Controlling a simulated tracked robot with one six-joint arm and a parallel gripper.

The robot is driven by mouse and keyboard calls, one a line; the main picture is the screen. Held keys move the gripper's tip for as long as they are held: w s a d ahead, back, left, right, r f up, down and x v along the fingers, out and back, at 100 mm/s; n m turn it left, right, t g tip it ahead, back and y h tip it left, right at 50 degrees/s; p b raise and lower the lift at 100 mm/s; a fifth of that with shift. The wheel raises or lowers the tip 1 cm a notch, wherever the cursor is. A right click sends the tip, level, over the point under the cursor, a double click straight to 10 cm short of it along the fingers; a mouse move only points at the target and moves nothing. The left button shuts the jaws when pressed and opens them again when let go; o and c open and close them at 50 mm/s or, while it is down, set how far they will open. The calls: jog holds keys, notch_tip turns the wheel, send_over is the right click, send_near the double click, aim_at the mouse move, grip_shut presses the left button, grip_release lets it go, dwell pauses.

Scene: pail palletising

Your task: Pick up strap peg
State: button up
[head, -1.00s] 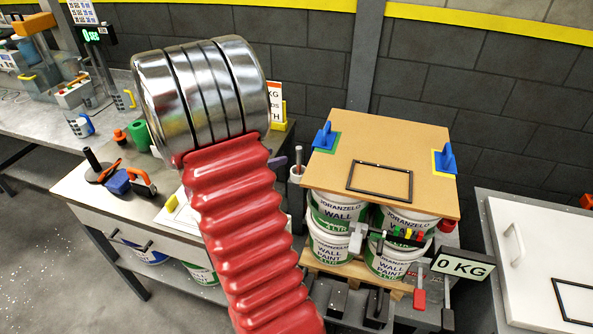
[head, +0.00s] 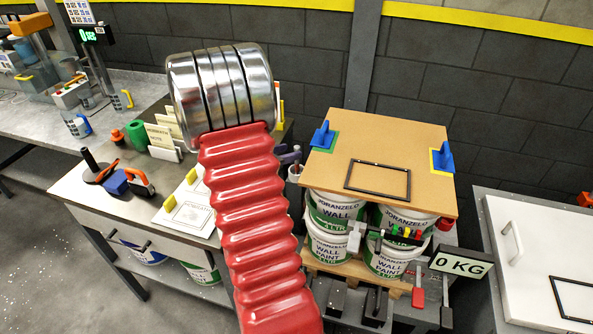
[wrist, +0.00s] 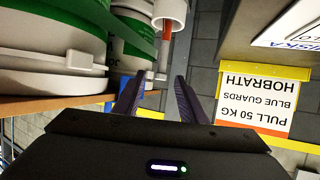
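My gripper (wrist: 155,100) shows in the wrist view with its two dark fingers apart and nothing held between them. I cannot tell for sure which thing is the strap peg. A white cup (wrist: 171,10) with an orange-brown piece (wrist: 164,32) at its mouth is beyond the fingertips, apart from them. In the head view a pale cup (head: 295,173) stands at the bench's right end, beside my arm. Small coloured pieces (head: 402,233) sit on a rail in front of the pails.
Stacked paint pails (head: 330,245) carry a brown board (head: 345,130) with blue guards (head: 322,135) on it. In the wrist view, pails (wrist: 50,50) are close on the left and an upside-down card (wrist: 255,100) is on the right. The bench (head: 60,190) holds several tools.

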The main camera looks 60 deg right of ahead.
aim_at(295, 149)
jog(key=shift+d+f, duration=0.1)
jog(key=shift+d, duration=0.1)
jog(key=shift+x, duration=2.65)
jog(key=shift+w, duration=0.1)
jog(key=shift+c, duration=0.4)
grip_shut()
